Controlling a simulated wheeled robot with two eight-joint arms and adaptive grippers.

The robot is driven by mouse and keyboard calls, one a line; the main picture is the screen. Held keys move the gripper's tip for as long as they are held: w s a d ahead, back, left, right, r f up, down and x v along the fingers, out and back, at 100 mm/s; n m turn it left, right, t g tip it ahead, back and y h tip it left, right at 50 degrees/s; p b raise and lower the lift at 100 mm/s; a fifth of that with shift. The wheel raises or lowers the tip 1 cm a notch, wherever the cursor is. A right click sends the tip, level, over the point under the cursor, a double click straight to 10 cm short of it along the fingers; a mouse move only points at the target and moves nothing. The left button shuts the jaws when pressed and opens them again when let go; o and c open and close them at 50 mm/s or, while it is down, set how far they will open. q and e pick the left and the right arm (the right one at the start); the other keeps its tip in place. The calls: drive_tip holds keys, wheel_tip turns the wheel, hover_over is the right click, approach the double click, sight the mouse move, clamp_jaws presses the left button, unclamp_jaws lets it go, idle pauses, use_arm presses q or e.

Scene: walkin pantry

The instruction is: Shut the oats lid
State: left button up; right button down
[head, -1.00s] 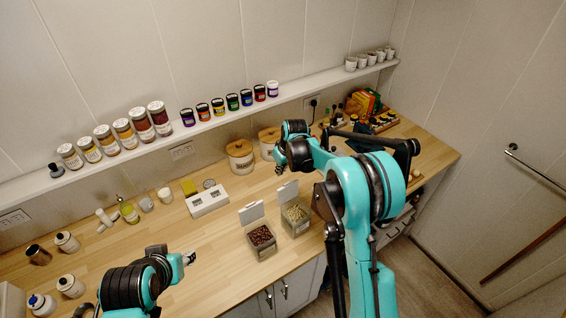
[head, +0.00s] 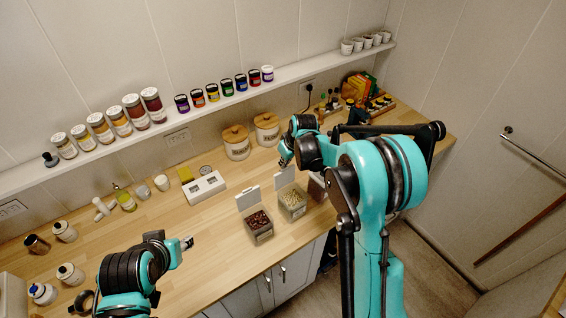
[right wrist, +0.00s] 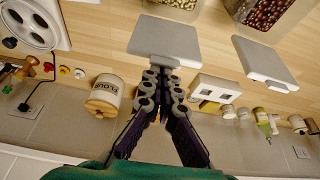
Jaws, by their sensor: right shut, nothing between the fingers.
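The oats bin (head: 292,205) is a clear box of pale oats on the counter. Its white lid (head: 284,178) stands raised at the bin's back edge. In the right wrist view the lid (right wrist: 165,38) fills the upper middle, with the bin (right wrist: 180,4) beyond it. My right gripper (head: 284,161) is behind the lid, shut and empty. Its fingertips (right wrist: 165,72) appear at the lid's near edge in the wrist view; I cannot tell if they touch. My left gripper (head: 187,243) is over the counter at the left, away from the bin; its finger opening is unclear.
A bin of dark beans (head: 258,226) with its own raised lid (head: 249,199) stands left of the oats. Wooden-topped canisters (head: 236,145) stand behind. A white block with square openings (head: 204,188) lies left. My right arm partly hides the counter's right side.

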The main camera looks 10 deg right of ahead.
drive_tip(key=shift+s+d+f+t+b, duration=0.2)
drive_tip(key=shift+s+d+t+b, duration=0.15)
drive_tip(key=shift+s+t+b, duration=0.55)
use_arm(q)
wheel_tip(320, 180, down, 28)
drive_tip(key=b, duration=2.6)
drive_tip(key=shift+s+f+b, duration=0.25)
drive_tip(key=shift+b, duration=0.1)
use_arm(e)
drive_tip(key=s+d+f+t+y, duration=0.4)
drive_tip(key=s+d+f+t, duration=0.1)
drive_tip(key=s+f+t, duration=0.4)
drive_tip(key=shift+s+f+y, duration=0.4)
drive_tip(key=shift+s+f, duration=0.8)
drive_tip(key=shift+s, duration=0.05)
